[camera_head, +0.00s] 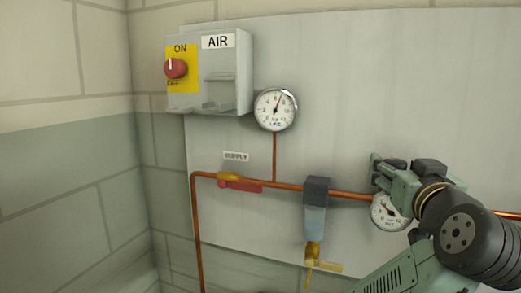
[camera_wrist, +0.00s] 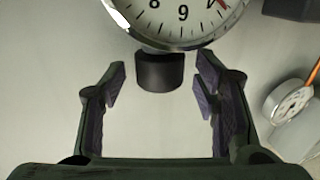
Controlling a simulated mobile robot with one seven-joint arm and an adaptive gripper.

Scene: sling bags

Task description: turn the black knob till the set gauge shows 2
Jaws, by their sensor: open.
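The black knob (camera_wrist: 160,72) shows in the wrist view between the two open fingers of my gripper (camera_wrist: 161,82), with a gap on each side. The set gauge (camera_wrist: 182,22) is at the top of that view, upside down and cut off, its red needle tip near the 4. In the head view the set gauge (camera_head: 386,213) is partly covered by my gripper (camera_head: 379,172), and the knob is hidden behind it.
The supply gauge (camera_head: 275,109) is on the panel up left; it also shows in the wrist view (camera_wrist: 288,105). A filter (camera_head: 315,205) hangs on the copper pipe (camera_head: 345,195) left of my gripper. A grey AIR box (camera_head: 235,75) with a red switch (camera_head: 175,68) is upper left.

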